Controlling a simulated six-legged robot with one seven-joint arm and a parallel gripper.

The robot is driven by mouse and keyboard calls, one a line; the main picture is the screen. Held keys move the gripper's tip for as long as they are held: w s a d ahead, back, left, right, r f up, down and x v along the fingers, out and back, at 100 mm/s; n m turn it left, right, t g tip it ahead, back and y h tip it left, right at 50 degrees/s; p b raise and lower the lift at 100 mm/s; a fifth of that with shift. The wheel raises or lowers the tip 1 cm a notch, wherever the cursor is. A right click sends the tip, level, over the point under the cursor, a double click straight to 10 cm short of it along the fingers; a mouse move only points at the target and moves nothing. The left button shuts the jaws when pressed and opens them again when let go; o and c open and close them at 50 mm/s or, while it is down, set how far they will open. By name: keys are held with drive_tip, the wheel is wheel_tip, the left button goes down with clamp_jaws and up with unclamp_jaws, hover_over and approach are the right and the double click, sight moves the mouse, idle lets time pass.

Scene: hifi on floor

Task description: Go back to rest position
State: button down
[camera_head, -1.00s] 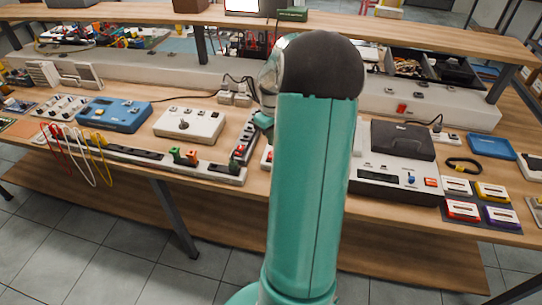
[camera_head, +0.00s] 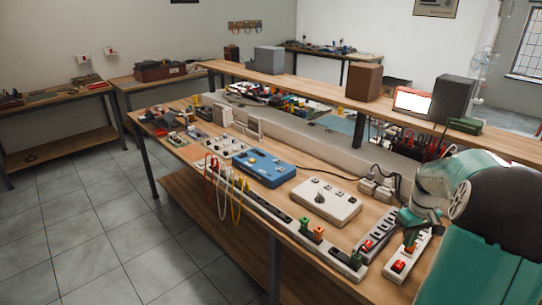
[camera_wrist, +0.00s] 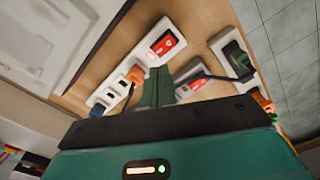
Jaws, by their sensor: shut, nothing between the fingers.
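My teal arm with its dark joint cover fills the lower right of the head view. My gripper (camera_head: 408,222) points down over the bench near a white power strip (camera_head: 421,246) with a red switch. In the wrist view its narrow green fingers (camera_wrist: 157,85) are together with nothing between them, seen in front of the power strip (camera_wrist: 110,90). An orange plug (camera_wrist: 135,74) sits in that strip just left of the fingers. Whether the fingers touch anything is unclear.
The wooden workbench (camera_head: 340,235) carries a blue device (camera_head: 265,167), a white device (camera_head: 325,200) and hanging cables (camera_head: 228,185). A raised shelf (camera_head: 300,88) runs behind, with boxes and a screen on it. Grey tiled floor (camera_head: 90,220) is open on the left.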

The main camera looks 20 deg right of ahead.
drive_tip(key=w+a+r+t+h, duration=0.1)
drive_tip(key=w+a+r, duration=0.1)
drive_tip(key=a+r, duration=0.65)
drive_tip(key=w+a+r+t+h, duration=0.1)
drive_tip(key=a+r, duration=0.2)
drive_tip(key=a, duration=1.1)
drive_tip(key=s+a+r+t+y, duration=0.1)
drive_tip(key=s+a, duration=0.4)
drive_tip(key=a, duration=0.4)
drive_tip(key=s+a+r+n+t+y, duration=0.1)
drive_tip(key=s+a, duration=0.4)
drive_tip(key=a, duration=0.5)
drive_tip(key=shift+s+r+t, duration=0.25)
drive_tip(key=shift+s+t, duration=0.05)
drive_tip(key=shift+t, duration=0.5)
